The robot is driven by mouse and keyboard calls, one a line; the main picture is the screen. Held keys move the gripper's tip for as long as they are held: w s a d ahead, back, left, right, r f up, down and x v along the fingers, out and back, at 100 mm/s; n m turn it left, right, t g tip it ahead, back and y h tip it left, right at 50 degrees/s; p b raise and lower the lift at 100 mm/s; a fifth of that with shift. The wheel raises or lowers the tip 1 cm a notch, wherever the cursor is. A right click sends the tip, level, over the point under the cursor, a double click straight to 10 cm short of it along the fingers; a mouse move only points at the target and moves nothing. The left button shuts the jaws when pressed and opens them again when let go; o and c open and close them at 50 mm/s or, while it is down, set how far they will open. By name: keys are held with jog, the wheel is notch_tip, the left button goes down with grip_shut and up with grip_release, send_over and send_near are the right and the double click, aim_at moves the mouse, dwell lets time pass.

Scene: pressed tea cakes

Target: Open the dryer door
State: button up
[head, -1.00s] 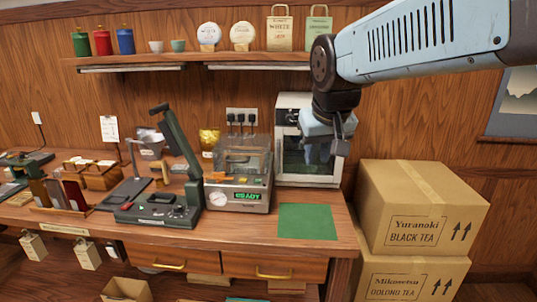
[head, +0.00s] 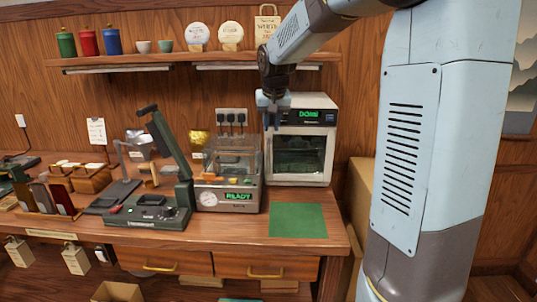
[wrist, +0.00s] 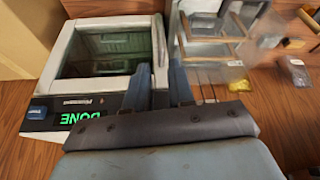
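The dryer (head: 325,180) is a pale box with a dark glass door (head: 299,152) and a green display reading DONE (head: 309,114). It stands at the back right of the counter, and its door looks shut. My gripper (head: 271,126) is in front of the dryer's upper left corner. In the wrist view the dryer door (wrist: 108,50) appears upside down at left. My gripper's two blue fingers (wrist: 160,75) are apart, with a pale strip along the dryer's edge showing between them. I cannot tell whether that strip is a handle or whether the fingers touch it.
A clear-lidded machine reading READY (head: 228,199) stands just left of the dryer. A green mat (head: 298,220) lies clear in front of it. A green lever press (head: 150,215) is further left. A shelf (head: 180,60) runs above. Cardboard boxes (head: 361,180) stand right, partly behind my arm.

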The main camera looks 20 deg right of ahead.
aim_at(269, 150)
jog(key=x, duration=1.3)
jog(key=shift+w+f, duration=0.15)
jog(key=shift+f, duration=0.2)
grip_shut()
